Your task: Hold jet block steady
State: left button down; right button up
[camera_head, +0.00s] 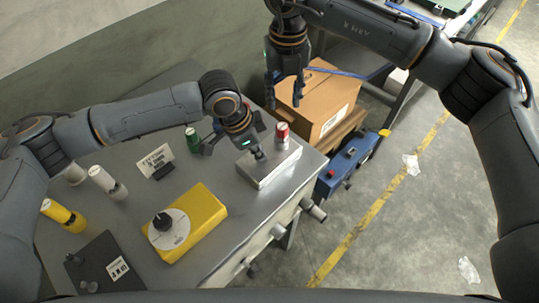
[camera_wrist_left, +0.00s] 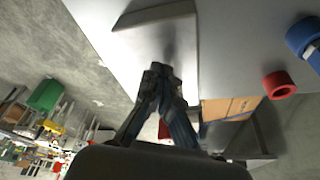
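A flat silver-grey block (camera_head: 270,166) lies on the metal table near its right corner; no plainly black block shows beneath my gripper. My left gripper (camera_head: 259,155) points down at the block's top, with its fingertips at or just above the surface. In the left wrist view its fingertips (camera_wrist_left: 160,72) are close together with nothing visible between them, over the pale slab (camera_wrist_left: 150,45). Whether they touch it is hard to tell. My right gripper (camera_head: 284,101) hangs with fingers apart and empty, in front of the cardboard box.
A red-and-white can (camera_head: 282,136) stands beside the block, and a green can (camera_head: 193,140) behind my left gripper. A yellow box with a dial (camera_head: 205,215), a sign (camera_head: 156,161) and white and yellow cylinders occupy the left. A cardboard box (camera_head: 325,100) is beyond the table.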

aim_at(282, 127)
dwell(0.4)
jog(key=shift+s, duration=0.1)
dwell(1.8)
jog(key=o, duration=0.4)
jog(key=shift+r, duration=0.2)
jog(key=shift+n, duration=0.3)
notch_tip(282, 127, down, 12)
jog(key=shift+r, duration=0.2)
grip_shut()
